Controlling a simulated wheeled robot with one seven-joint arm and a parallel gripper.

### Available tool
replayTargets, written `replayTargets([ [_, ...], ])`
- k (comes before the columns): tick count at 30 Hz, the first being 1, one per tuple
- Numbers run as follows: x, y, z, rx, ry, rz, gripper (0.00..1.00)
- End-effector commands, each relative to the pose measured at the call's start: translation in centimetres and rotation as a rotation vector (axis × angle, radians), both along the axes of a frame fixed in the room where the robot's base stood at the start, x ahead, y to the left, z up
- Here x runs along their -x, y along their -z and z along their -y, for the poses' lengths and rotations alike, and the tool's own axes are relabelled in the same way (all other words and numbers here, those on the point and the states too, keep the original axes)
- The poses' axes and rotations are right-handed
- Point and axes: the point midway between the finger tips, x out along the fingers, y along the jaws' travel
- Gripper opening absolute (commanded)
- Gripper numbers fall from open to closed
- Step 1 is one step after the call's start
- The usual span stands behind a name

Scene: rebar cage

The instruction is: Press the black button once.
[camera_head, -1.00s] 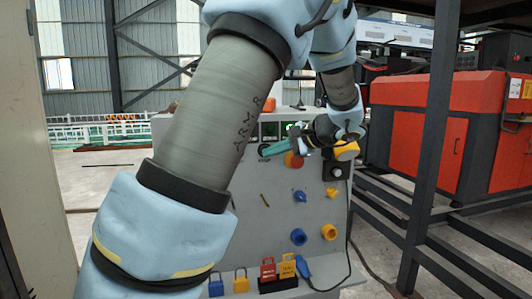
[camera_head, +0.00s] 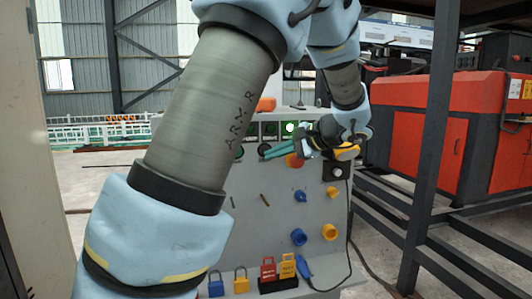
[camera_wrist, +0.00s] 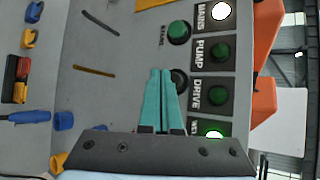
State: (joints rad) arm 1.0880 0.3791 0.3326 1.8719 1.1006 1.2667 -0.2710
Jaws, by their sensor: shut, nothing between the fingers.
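The black button (camera_wrist: 180,80) is a dark round button on the grey panel. In the wrist view it shows just right of my gripper's fingertips and is partly hidden behind them. My gripper (camera_wrist: 161,71) has teal fingers that are shut together and hold nothing. In the head view my gripper (camera_head: 262,152) points left at the upper part of the panel, over the button's area. I cannot tell whether the tips touch the button.
The grey panel (camera_head: 265,215) carries a green START button (camera_wrist: 179,32) and a row of indicators, with MAINS (camera_wrist: 220,11) lit. A red knob (camera_head: 293,160) sits under the gripper. Padlocks (camera_head: 241,280) stand on the lower ledge. A dark steel post (camera_head: 428,150) rises at right.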

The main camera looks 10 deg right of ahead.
Motion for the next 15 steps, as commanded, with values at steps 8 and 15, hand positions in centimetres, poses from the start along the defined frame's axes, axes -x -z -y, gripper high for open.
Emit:
replayTargets([
  [8, 0.9, 0.0, 0.2, 0.002, 0.003, 0.0, 0.0],
  [15, 3.1, 0.0, 0.5, 0.001, 0.004, 0.0, 0.0],
])
